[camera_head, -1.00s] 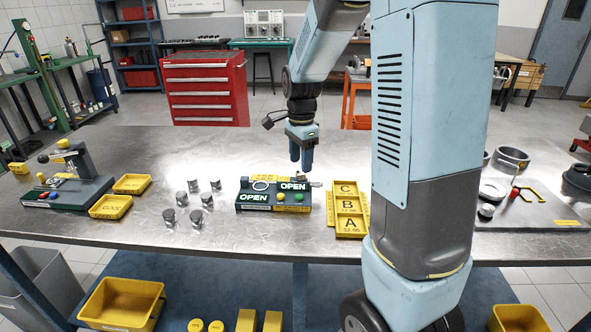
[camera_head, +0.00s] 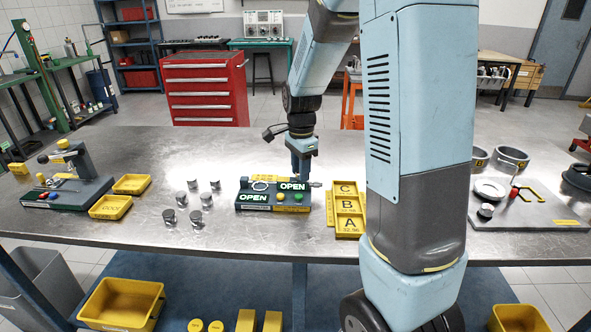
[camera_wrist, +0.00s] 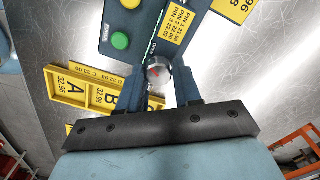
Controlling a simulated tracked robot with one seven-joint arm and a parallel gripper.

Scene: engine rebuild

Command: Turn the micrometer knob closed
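The micrometer station (camera_head: 272,197) is a dark block on the metal bench with a yellow and a green button and lit signs reading OPEN. Its silver round knob (camera_wrist: 157,74), with a red mark, lies between my gripper's two fingers in the wrist view. My gripper (camera_head: 304,178) points down at the right end of the station. In the wrist view my gripper (camera_wrist: 158,90) is open, with a finger on each side of the knob. The left finger is very near the knob; I cannot tell whether it touches. A gap shows at the right finger.
A yellow tray marked A, B, C (camera_head: 347,212) stands close to the right of the station. Several metal cylinders (camera_head: 196,203) stand to the left. Yellow bins (camera_head: 110,206) and a press-like device (camera_head: 72,175) are farther left. A grey board with rings (camera_head: 535,208) lies at right.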

